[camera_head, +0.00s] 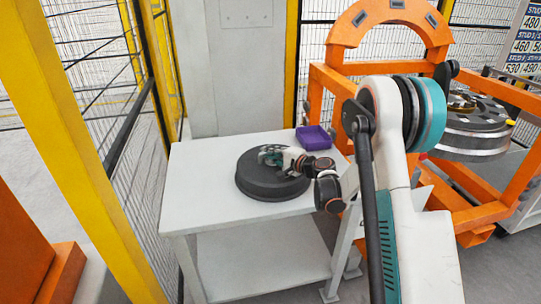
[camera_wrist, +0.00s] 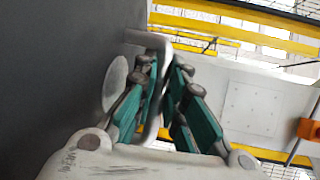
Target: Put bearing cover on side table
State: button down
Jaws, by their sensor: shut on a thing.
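The bearing cover (camera_head: 262,188), a thick dark grey disc, is at the middle of the white side table (camera_head: 198,192) in the head view. It looks flat on the tabletop, though its underside is hidden. My gripper (camera_head: 270,156) reaches in from the right over its top. In the wrist view, the cover (camera_wrist: 50,70) fills the left side. A pale grey bar handle (camera_wrist: 151,128) stands out from its face. The teal-padded fingers of my gripper (camera_wrist: 164,72) are shut on this handle, one on each side.
A purple tray (camera_head: 313,138) sits at the table's back right corner. An orange gantry frame (camera_head: 365,30) and a wheel with an exposed hub (camera_head: 478,135) stand at right. A yellow-posted mesh fence (camera_head: 143,180) runs close along the table's left. The table's left part is bare.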

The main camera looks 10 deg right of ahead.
jog(key=c, duration=1.7)
grip_release()
jog(key=shift+o, duration=0.2)
jog(key=shift+s+r, duration=0.1)
jog(key=p+v, duration=0.4)
jog(key=v, duration=0.7)
jog(key=shift+s+d, duration=0.25)
jog(key=shift+s, duration=0.1)
